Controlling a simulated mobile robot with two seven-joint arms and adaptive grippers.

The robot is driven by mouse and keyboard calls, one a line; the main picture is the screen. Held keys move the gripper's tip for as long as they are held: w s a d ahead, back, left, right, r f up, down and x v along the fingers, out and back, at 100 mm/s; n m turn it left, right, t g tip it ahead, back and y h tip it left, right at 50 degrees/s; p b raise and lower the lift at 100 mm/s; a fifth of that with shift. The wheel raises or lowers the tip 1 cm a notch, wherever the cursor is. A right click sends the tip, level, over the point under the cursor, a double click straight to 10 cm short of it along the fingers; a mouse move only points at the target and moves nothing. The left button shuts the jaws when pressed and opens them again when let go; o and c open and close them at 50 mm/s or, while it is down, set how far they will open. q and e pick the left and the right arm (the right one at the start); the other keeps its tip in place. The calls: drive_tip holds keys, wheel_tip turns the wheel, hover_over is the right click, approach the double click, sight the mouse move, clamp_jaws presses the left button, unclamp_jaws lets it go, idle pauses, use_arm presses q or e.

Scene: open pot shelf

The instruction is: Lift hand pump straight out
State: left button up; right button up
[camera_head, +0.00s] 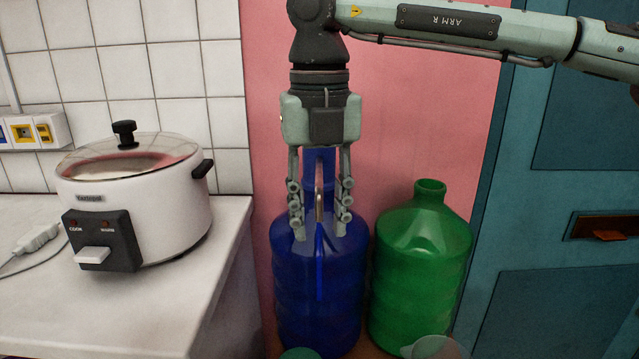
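My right gripper (319,218) points straight down over a tall blue bottle (318,290) on the floor. A blue upright piece with a short metal spout (319,204), which looks like the hand pump, stands between its two fingers. The fingers are apart, one on each side, with the tips low in front of the bottle's shoulder. I cannot tell whether they touch the pump. A thin darker blue line runs down the bottle below the spout, perhaps the pump's tube. The bottle's neck is hidden by the gripper. My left gripper is not in view.
A green bottle (421,270) stands close to the right of the blue one. A white rice cooker (150,205) with a glass lid sits on the white counter (225,222) at left. A pink wall is behind, a teal door (560,290) at right. Rounded tops show at the bottom edge.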

drive_tip(key=shift+f, duration=0.95)
clamp_jaws()
drive_tip(key=shift+c, duration=0.2)
unclamp_jaws()
